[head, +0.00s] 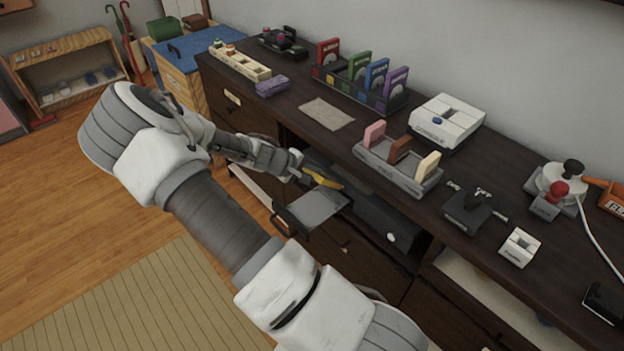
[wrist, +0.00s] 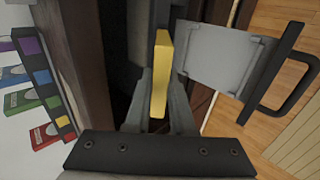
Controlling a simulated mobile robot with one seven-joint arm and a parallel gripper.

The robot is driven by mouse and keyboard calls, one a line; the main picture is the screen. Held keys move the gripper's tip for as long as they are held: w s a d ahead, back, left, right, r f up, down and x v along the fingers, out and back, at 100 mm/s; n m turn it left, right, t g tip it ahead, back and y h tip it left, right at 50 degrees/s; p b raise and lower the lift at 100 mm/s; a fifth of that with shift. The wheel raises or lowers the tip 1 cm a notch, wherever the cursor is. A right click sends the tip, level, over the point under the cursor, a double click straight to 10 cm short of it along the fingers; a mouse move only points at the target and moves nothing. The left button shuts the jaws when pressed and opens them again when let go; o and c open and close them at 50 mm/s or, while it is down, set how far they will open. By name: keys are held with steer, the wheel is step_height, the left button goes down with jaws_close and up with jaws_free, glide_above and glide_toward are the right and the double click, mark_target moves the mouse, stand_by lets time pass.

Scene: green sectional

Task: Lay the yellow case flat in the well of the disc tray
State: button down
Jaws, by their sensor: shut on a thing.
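The yellow case (head: 325,181) is held in my gripper (head: 308,178) in front of the dark cabinet. In the wrist view the yellow case (wrist: 160,75) looks like a narrow upright bar between the two grey fingers of my gripper (wrist: 160,100). The grey disc tray (head: 318,207) extends from the cabinet just below the case, with a black handle at its outer end. The exact height gap cannot be told.
The dark cabinet top (head: 300,140) stands close behind my gripper. On it are a grey rack (head: 395,178) with pink, brown and cream cases, a dark rack (head: 350,92) with several coloured cases, and a white console (head: 446,118). Open wooden floor (head: 60,190) lies at left.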

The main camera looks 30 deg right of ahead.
steer(key=shift+f+b, duration=2)
steer(key=shift+f, duration=0.95)
steer(key=a+f+h+b, duration=0.1)
steer(key=b, duration=0.3)
steer(key=shift+s+a+f+h, duration=0.1)
steer(key=shift+s+f+h, duration=0.1)
steer(key=shift+h, duration=0.1)
steer(key=shift+a+f+h+b, duration=0.2)
steer(key=shift+a+h+b, duration=0.2)
steer(key=shift+h, duration=0.2)
steer(key=c, duration=0.7)
jaws_free()
steer(key=shift+s+p+v, duration=0.1)
steer(key=shift+p+v, duration=1.4)
steer(key=shift+v, duration=2.85)
steer(key=shift+s+p+v, duration=0.15)
steer(key=shift+p+v, duration=1.3)
steer(key=shift+v, duration=2.9)
